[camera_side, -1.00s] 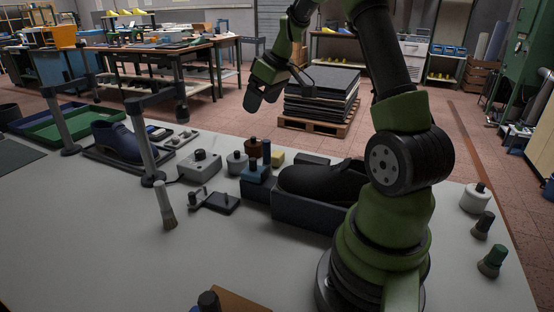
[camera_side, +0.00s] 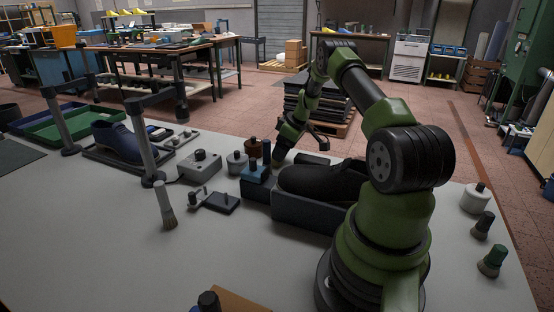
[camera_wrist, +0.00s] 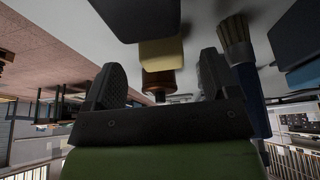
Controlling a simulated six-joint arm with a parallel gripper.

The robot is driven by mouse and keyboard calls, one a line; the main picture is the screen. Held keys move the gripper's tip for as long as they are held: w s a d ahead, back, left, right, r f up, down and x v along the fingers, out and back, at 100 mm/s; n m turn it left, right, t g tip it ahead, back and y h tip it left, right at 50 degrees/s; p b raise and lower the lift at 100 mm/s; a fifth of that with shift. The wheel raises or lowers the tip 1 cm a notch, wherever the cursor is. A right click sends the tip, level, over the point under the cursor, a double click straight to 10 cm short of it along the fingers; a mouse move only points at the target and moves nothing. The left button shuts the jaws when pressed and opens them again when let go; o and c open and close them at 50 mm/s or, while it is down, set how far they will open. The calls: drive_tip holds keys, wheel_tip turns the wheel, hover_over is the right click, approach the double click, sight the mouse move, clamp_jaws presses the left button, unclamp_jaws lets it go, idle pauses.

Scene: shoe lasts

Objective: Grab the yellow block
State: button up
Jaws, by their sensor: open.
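The yellow block (camera_wrist: 162,53) shows in the wrist view above the gap between my fingertips, partly covered by a dark box (camera_wrist: 140,15). In the side view it is hidden behind my gripper (camera_side: 278,158), which points down among the items at the back of the table. In the wrist view my gripper (camera_wrist: 160,82) has its two dark fingers well apart, with nothing held between them. The yellow block appears beyond the fingertips, apart from them.
A brown jar (camera_side: 253,147) stands close by; a brush-like item (camera_wrist: 237,45) shows beside one finger. A blue block (camera_side: 256,173) and a dark bin (camera_side: 305,211) with a black shoe last (camera_side: 322,180) are nearby. The front left of the table is mostly clear.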

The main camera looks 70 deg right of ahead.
drive_tip(key=shift+x, duration=1.55)
drive_tip(key=shift+r, duration=0.1)
drive_tip(key=shift+c, duration=0.5)
drive_tip(key=c, duration=0.9)
drive_tip(key=shift+r, duration=0.1)
